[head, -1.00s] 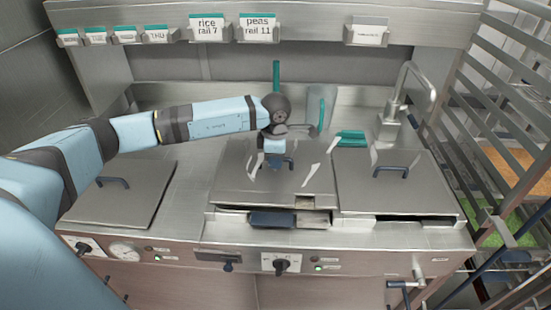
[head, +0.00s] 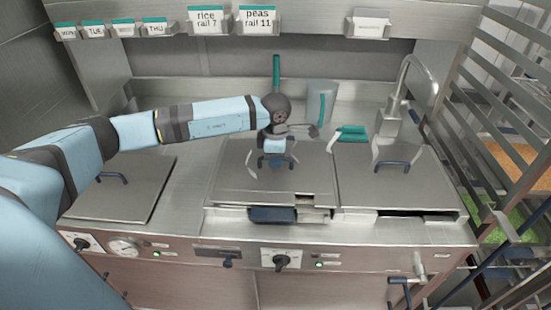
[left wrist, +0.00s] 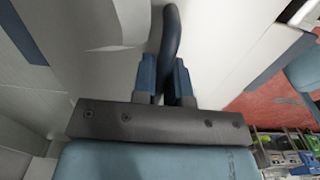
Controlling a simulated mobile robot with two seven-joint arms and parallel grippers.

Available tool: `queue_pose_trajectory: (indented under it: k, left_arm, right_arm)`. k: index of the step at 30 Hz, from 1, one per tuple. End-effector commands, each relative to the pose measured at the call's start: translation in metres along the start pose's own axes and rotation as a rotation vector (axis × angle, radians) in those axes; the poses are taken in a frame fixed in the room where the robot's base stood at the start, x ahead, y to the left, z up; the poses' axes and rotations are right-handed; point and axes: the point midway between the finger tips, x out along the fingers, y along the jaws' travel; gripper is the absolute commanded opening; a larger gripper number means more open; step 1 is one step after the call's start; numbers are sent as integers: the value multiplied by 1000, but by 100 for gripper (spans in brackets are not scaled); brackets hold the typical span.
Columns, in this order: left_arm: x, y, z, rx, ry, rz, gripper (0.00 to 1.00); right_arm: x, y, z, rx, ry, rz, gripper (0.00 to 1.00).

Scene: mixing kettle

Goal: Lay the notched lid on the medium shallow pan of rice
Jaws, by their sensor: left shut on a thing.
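The notched lid (head: 240,185) is a flat steel plate over the middle well of the counter, with a small cut-out at its front right edge. My left gripper (head: 276,160) is above its middle. In the left wrist view the gripper's two blue fingers (left wrist: 164,80) are closed on the lid's dark curved handle (left wrist: 171,35). The lid looks about level; I cannot tell whether it rests fully on what is below. A dark blue block-like grip (head: 272,215) shows under its front edge. The rice and its pan are hidden. My right gripper is not in view.
A closed lid (head: 115,200) lies on the left, another (head: 395,195) on the right, close beside the notched one. Behind are a clear container (head: 322,98), a teal object (head: 352,133) and a tall tap (head: 408,85). A rice card (head: 209,19) hangs on the back rail.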

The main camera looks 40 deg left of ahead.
Motion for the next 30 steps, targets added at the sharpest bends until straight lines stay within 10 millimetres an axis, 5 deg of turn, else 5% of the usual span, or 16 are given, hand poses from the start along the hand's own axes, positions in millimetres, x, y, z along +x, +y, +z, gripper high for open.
queue_pose_trajectory:
  k: [10, 11, 14, 20, 23, 30]
  left_arm:
    - [2, 0, 0, 0, -1, 1, 0]
    - [2, 0, 0, 0, -1, 1, 20]
    - [2, 0, 0, 0, -1, 1, 43]
    - [3, 0, 0, 0, 0, 0, 43]
    - [4, 0, 0, 0, 1, -1, 66]
    - [3, 0, 0, 0, 0, 0, 68]
  right_arm:
    - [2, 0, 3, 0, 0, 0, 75]
    - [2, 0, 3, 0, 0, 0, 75]
    - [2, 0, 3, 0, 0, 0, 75]
    - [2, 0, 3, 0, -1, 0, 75]
    - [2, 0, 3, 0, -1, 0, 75]
    - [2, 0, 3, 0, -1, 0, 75]
